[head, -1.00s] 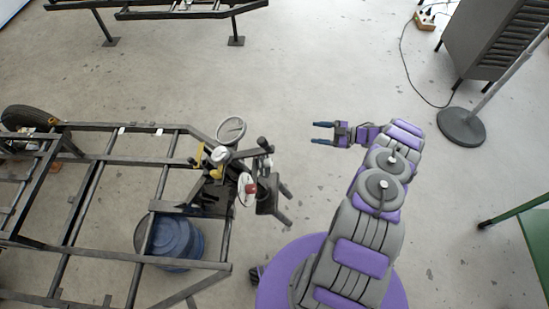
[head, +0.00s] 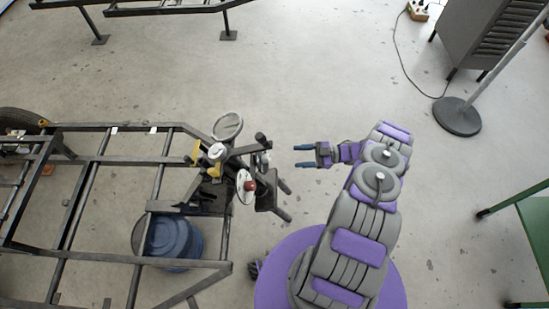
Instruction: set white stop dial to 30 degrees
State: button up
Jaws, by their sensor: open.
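A white dial disc with a red knob (head: 249,185) stands on the right end of the dark suspension assembly (head: 212,195). A second white round part (head: 217,151) sits on top beside yellow pieces, and a round gauge-like disc (head: 228,126) stands behind it. I cannot tell for sure which of these is the stop dial, and no degree marks can be read. My gripper (head: 303,155) is open and empty, its two blue fingers pointing left toward the assembly. It is to the right of the dials, with a gap between.
A dark metal frame (head: 107,159) extends left from the assembly, with a blue drum (head: 170,240) under it. Dark handles (head: 262,140) stick out on the assembly's right side. A grey cabinet (head: 488,40), a round stand base (head: 457,116) and a green table (head: 530,240) are at right.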

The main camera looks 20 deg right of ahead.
aim_at(270, 158)
jog(key=b+x, duration=0.2)
jog(key=x, duration=0.8)
jog(key=shift+a, duration=0.3)
jog(key=c, duration=1)
